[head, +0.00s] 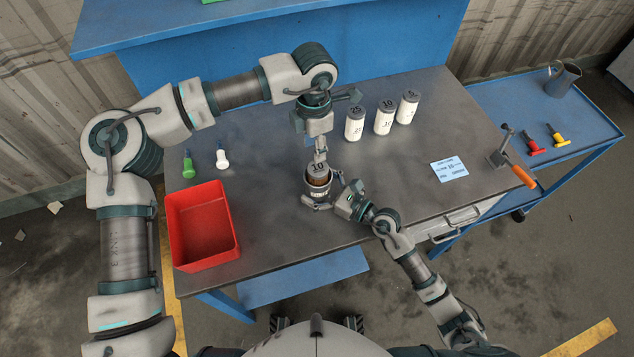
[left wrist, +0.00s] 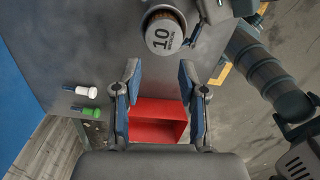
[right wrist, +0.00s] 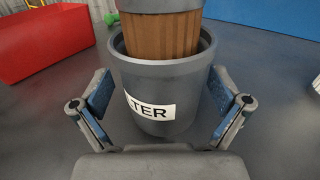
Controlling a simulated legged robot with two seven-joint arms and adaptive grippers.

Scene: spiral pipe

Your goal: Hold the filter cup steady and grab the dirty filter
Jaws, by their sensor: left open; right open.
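The grey filter cup (right wrist: 158,95) stands upright on the table, with a white label on its front. The brown dirty filter (right wrist: 160,34) sits in the cup and sticks up above its rim; its grey cap marked 10 (left wrist: 163,35) shows in the left wrist view. My right gripper (head: 330,197) is open at the cup, its fingers on either side of the cup's near wall, with gaps visible in the right wrist view (right wrist: 161,100). My left gripper (head: 321,158) is open and empty just above the filter; in the left wrist view (left wrist: 166,75) the cap lies beyond its fingertips.
A red bin (head: 203,225) stands on the table's left, with green (head: 188,165) and white (head: 222,157) handled tools behind it. Several white filters (head: 384,117) stand at the back. A blue card (head: 449,169) and an orange-handled clamp (head: 522,176) are at the right.

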